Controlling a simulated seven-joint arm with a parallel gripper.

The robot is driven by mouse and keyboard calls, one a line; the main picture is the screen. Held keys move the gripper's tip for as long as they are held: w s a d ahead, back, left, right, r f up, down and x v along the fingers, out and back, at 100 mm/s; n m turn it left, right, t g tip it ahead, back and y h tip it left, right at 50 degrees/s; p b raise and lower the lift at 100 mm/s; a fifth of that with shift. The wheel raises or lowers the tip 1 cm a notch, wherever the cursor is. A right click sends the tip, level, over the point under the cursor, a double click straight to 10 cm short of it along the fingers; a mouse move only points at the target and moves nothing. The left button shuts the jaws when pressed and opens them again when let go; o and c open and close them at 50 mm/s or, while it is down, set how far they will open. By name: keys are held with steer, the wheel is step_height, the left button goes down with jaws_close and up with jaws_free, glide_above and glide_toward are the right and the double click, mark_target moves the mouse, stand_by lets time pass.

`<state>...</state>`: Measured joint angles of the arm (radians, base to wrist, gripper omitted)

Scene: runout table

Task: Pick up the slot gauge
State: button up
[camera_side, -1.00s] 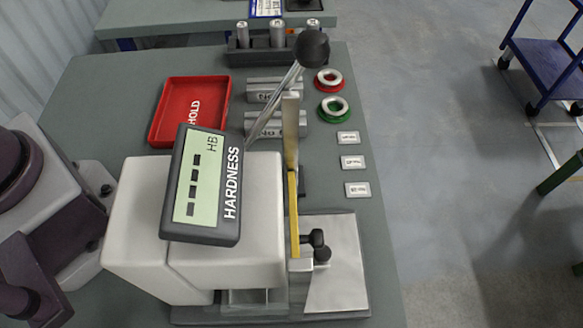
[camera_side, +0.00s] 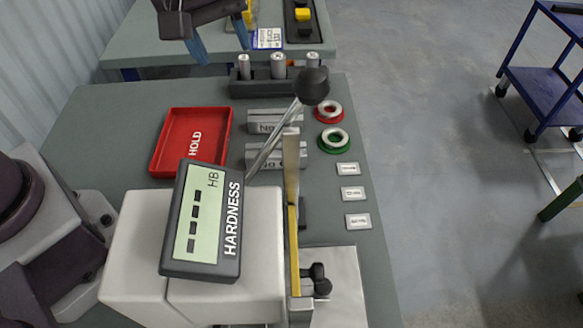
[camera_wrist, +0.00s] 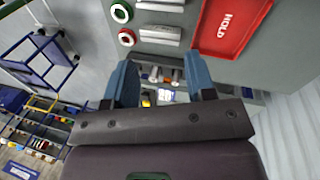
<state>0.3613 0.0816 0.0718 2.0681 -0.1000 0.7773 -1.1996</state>
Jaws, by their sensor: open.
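My gripper (camera_side: 219,42) hangs at the top left of the side view, above the far edge of the near table. Its two blue fingers are apart, with nothing between them. The fingers also show in the wrist view (camera_wrist: 160,82). I cannot tell which thing is the slot gauge. Two grey blocks with dark lettering, a far one (camera_side: 274,120) and a near one (camera_side: 262,155), lie right of the red tray, partly hidden by the lever. A dark rack (camera_side: 240,90) with upright metal cylinders (camera_side: 278,66) stands behind them.
A red HOLD tray (camera_side: 160,150) lies left of the blocks. A red ring (camera_side: 321,116) and a green ring (camera_side: 324,146) lie to their right. A hardness tester (camera_side: 245,250) with a raised lever (camera_side: 313,86) fills the front. A second table (camera_side: 160,50) stands behind.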

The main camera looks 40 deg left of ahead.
steer(key=w+d+f+n+g, duration=0.25)
steer(key=d+f+n, duration=0.25)
steer(key=d+f, duration=0.4)
steer(key=n+y, duration=0.1)
steer(key=n, duration=0.2)
glide_toward(293, 193)
steer(key=shift+s+d, duration=0.1)
steer(key=shift+s, duration=0.05)
step_height(293, 193, down, 8)
steer(key=shift+r, duration=0.1)
steer(key=shift+f, duration=2.6)
jaws_close()
